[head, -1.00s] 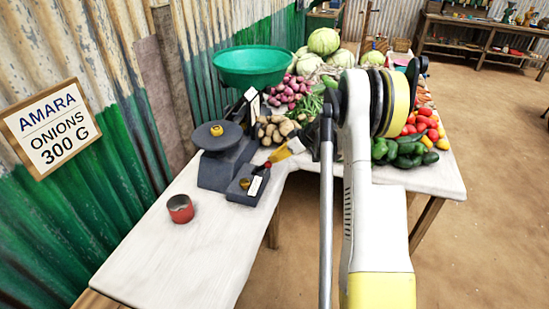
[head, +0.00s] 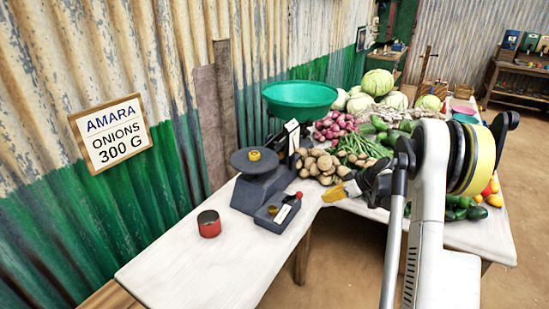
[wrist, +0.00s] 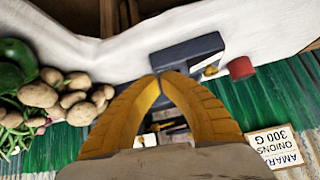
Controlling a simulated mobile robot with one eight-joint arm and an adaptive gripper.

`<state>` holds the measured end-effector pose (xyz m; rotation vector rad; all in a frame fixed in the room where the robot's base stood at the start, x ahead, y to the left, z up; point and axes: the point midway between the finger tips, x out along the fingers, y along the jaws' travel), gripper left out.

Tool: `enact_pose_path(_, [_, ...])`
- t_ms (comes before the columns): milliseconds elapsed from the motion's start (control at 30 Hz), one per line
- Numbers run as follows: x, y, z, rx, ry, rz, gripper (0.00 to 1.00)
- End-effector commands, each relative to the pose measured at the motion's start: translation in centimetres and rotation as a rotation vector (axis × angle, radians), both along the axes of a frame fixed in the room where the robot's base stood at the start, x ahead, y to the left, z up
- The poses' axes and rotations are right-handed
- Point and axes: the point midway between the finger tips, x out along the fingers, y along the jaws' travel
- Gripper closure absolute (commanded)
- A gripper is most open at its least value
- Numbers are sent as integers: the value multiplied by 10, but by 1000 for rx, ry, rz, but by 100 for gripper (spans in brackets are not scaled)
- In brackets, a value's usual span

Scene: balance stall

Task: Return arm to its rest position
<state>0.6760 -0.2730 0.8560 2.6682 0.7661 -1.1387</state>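My arm (head: 425,215) reaches forward over the right part of the table. My gripper (head: 338,192) has yellow fingers and is just right of the dark weight box, in front of the potatoes. In the wrist view, the gripper's (wrist: 159,77) fingertips come together with nothing seen held between them. The dark balance scale (head: 262,185) has a green bowl (head: 300,97) at the back and a flat plate with a brass weight (head: 254,155) in front. The weight box (head: 278,212) stands beside it.
A red tin (head: 209,224) stands on the white table (head: 190,268), whose near part is otherwise clear. Potatoes (head: 318,164), onions (head: 335,125), cabbages (head: 379,82) and other vegetables cover the far part. A corrugated wall with an onions 300 g sign (head: 113,132) borders the left.

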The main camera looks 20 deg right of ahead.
Motion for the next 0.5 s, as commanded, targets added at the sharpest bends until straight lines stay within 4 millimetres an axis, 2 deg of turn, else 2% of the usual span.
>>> enact_pose_path(167, [-1,7,8,0,10,-6,100])
enact_pose_path(267, [-4,27,31,-5,40,-26,100])
enact_pose_path(367, [-16,62,66,-14,88,-65,100])
enact_pose_path(500, [-47,116,115,-36,155,-140,100])
